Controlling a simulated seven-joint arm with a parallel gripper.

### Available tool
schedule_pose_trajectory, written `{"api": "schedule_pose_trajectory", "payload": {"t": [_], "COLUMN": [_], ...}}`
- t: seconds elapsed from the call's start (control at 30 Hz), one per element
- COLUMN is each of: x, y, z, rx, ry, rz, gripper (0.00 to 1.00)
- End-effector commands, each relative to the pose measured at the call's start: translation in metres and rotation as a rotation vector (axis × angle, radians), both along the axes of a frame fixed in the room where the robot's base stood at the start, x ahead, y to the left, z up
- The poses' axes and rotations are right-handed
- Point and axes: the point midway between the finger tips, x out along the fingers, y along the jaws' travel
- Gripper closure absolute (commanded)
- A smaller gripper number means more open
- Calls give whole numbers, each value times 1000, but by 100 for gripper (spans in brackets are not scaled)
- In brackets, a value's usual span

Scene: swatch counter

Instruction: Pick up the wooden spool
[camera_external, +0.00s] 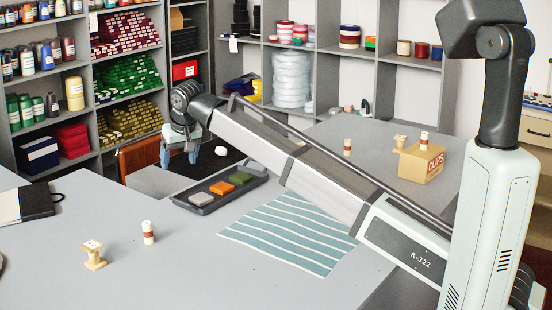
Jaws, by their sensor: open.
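A pale wooden spool (94,255) with flanged ends stands on the near left part of the grey counter. A similar pale spool (399,144) is at the right, beside the cardboard box. Small pale cylinders with a red-brown band stand near the first spool (148,233), farther back (347,147) and on or just behind the box (424,141). My gripper (179,160) points down at the back left, far from all of these. Its fingers are apart, and I see nothing between them.
A dark tray (207,207) with grey, orange and green swatches lies mid-counter, beside a striped cloth (290,232). A box marked CLIPS (422,164) stands right. A black notebook (30,204) lies left. The front left counter is mostly clear.

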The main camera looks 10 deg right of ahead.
Motion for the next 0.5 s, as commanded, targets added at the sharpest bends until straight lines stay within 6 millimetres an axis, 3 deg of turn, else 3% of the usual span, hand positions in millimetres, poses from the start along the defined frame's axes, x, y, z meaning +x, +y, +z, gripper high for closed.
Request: {"api": "schedule_pose_trajectory", "payload": {"t": [0.03,0.2,0.5], "x": [20,76,150], "y": [-23,-94,-228], "z": [1,2,4], "rx": [1,7,35], "ry": [-1,-1,12], "rz": [-35,-137,-308], "gripper": [26,26,26]}}
